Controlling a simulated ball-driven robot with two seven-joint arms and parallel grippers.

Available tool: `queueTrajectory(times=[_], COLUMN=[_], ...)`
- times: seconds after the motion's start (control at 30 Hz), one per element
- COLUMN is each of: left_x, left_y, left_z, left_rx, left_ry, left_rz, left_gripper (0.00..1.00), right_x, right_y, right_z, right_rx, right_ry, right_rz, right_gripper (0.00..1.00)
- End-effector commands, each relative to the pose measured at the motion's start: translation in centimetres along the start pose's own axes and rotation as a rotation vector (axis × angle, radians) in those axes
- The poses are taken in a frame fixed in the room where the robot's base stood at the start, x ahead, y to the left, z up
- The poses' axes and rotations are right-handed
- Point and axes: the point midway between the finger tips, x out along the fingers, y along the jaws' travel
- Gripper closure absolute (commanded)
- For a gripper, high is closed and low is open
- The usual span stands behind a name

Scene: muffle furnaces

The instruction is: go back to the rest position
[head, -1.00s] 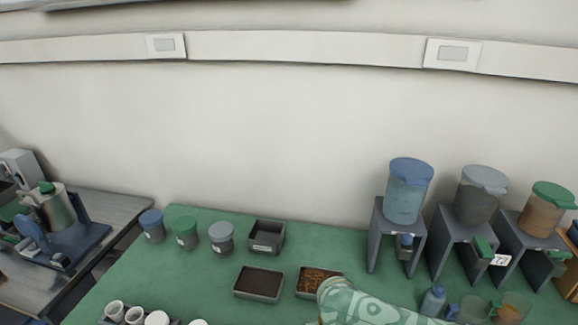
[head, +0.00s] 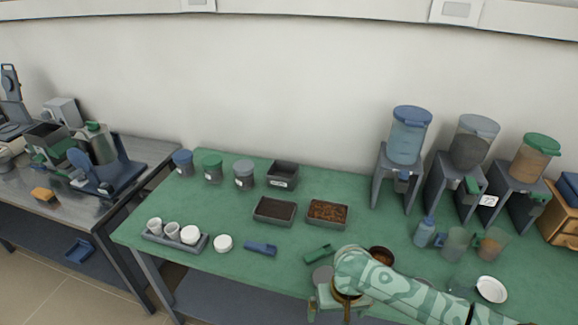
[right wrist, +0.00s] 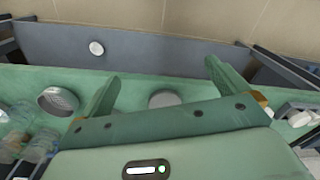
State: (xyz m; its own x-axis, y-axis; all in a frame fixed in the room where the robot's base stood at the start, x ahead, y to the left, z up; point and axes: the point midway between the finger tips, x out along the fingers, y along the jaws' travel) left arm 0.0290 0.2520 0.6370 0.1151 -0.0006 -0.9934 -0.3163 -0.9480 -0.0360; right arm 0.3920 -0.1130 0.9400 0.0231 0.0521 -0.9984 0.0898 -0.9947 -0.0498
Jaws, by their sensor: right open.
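My right gripper (right wrist: 165,85) is open and empty in the right wrist view, its two green fingers spread above the front edge of the green-topped table. A grey-white round lid or disc (right wrist: 164,98) shows between the fingers, apart from them. In the head view my right arm comes in from the lower right, and the right gripper (head: 332,302) is at the table's front edge, partly hidden by its own wrist. My left gripper is not in view.
The green table (head: 140,226) bears a dark-filled tray (head: 275,211), a brown-filled tray (head: 327,213), a cup rack (head: 172,243), a blue scoop (head: 260,248) and a green scoop (head: 318,254). Dispensers (head: 407,140) stand at the back right. A brown bowl (head: 381,256) is close behind my right arm.

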Motion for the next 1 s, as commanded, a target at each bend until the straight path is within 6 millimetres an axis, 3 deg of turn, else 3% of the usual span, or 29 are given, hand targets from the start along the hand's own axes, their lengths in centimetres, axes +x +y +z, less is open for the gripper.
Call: queueTrajectory(times=[0.17, 0.37, 0.57, 0.67, 0.8, 0.9, 1.0], left_x=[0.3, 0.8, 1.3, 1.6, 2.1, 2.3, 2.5], left_y=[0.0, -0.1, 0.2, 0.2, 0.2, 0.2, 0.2], left_z=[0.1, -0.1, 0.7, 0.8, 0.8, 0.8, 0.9], left_rx=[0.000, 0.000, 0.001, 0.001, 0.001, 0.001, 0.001], left_ry=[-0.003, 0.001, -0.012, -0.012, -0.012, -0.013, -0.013], left_rz=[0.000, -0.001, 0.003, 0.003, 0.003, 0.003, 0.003], left_gripper=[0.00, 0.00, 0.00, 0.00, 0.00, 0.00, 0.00], right_x=[3.3, 8.9, 16.6, 21.1, 27.1, 29.6, 30.8], right_y=[0.3, 1.7, 5.0, 7.2, 10.4, 11.6, 12.1], right_z=[-0.1, 0.9, 5.1, 9.6, 19.7, 27.1, 33.0], right_rx=[0.032, 0.068, 0.077, 0.057, -0.022, -0.098, -0.162], right_ry=[0.026, 0.079, 0.134, 0.149, 0.138, 0.114, 0.090], right_rz=[-0.051, -0.097, -0.091, -0.059, 0.005, 0.040, 0.058], right_gripper=[0.00, 0.00, 0.00, 0.00, 0.00, 0.00, 0.00])
